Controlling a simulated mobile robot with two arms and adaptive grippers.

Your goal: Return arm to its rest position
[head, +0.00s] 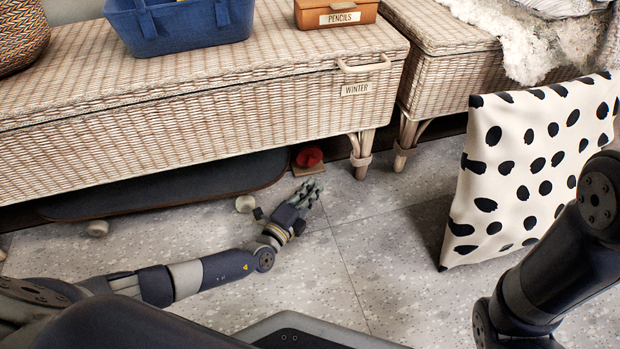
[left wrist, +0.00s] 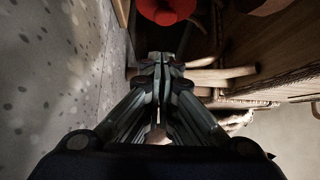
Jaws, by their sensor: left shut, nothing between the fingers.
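My left arm reaches in from the left of the head view, low over the tiled floor. Its gripper (head: 308,192) is shut and empty, in front of the wicker bench marked WINTER. In the left wrist view the shut fingers (left wrist: 160,62) point toward pale bench legs (left wrist: 222,74). My right arm (head: 560,270) shows at the right of the head view, but its gripper is out of the picture.
A skateboard (head: 170,185) lies under the WINTER bench (head: 200,140), near my left gripper. A red object (head: 308,156) is beside a bench leg (head: 361,155). A spotted cushion (head: 525,170) stands at right. The floor between (head: 390,260) is clear.

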